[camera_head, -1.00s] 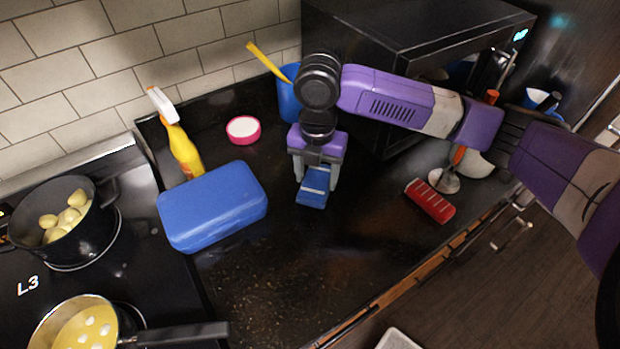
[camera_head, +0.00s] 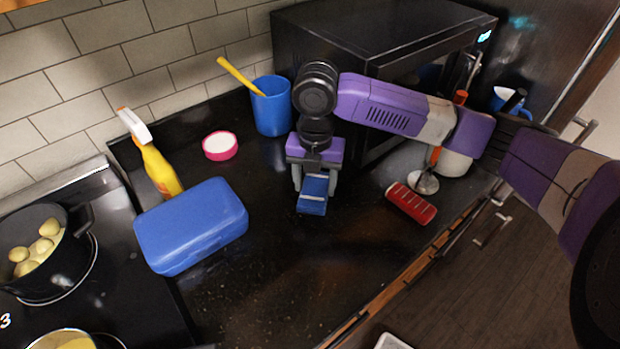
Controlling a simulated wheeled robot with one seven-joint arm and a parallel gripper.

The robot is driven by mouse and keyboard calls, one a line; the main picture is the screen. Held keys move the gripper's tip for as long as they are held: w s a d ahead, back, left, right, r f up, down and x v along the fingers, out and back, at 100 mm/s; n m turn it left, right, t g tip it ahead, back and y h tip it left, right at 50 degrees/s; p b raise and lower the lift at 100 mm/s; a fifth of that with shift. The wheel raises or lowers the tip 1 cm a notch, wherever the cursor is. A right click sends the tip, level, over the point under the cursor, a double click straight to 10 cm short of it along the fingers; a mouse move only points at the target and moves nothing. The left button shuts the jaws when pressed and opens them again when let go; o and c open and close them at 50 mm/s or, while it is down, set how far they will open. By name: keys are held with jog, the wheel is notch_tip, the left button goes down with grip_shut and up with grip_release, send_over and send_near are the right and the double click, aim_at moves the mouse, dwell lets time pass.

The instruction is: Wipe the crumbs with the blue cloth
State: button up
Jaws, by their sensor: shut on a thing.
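My gripper (camera_head: 315,180) points down over the dark counter, right of the blue box. It is shut on the blue cloth (camera_head: 312,203), a small folded-looking blue piece with a pale stripe across it. I cannot tell whether the cloth touches the counter. The crumbs (camera_head: 255,300) are small pale specks scattered on the counter (camera_head: 345,265) near its front edge, below and to the left of the cloth. They lie apart from the cloth.
A blue box (camera_head: 192,225) and a yellow spray bottle (camera_head: 158,168) stand left. A pink-rimmed dish (camera_head: 220,146) and a blue cup (camera_head: 271,106) are behind. A red item (camera_head: 411,204) lies right, before the black microwave (camera_head: 380,50). Pots (camera_head: 45,255) stand on the stove at left.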

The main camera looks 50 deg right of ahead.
aim_at(301, 197)
jog(key=shift+s+a, duration=0.1)
jog(key=shift+s, duration=0.15)
jog(key=shift+w+a+f+p, duration=0.1)
jog(key=shift+w+a, duration=0.1)
jog(key=shift+a, duration=0.45)
jog(key=shift+w+a+p, duration=0.1)
jog(key=shift+w+a, duration=0.1)
jog(key=shift+a, duration=0.5)
jog(key=shift+w+a+f+p, duration=0.1)
jog(key=shift+w+a, duration=0.1)
jog(key=shift+a, duration=0.45)
jog(key=shift+w+a+r+p, duration=0.1)
jog(key=shift+w+a+p, duration=0.25)
jog(key=shift+a, duration=0.85)
jog(key=shift+w+a+r+p, duration=0.1)
jog(key=shift+w+a+p, duration=0.2)
jog(key=shift+a, duration=0.85)
jog(key=shift+w+a+r+p, duration=0.1)
jog(key=shift+w+a+p, duration=0.25)
jog(key=shift+a, duration=0.85)
jog(key=shift+w+a+f, duration=0.1)
jog(key=shift+a, duration=0.1)
jog(key=shift+f, duration=0.15)
jog(key=shift+d, duration=0.1)
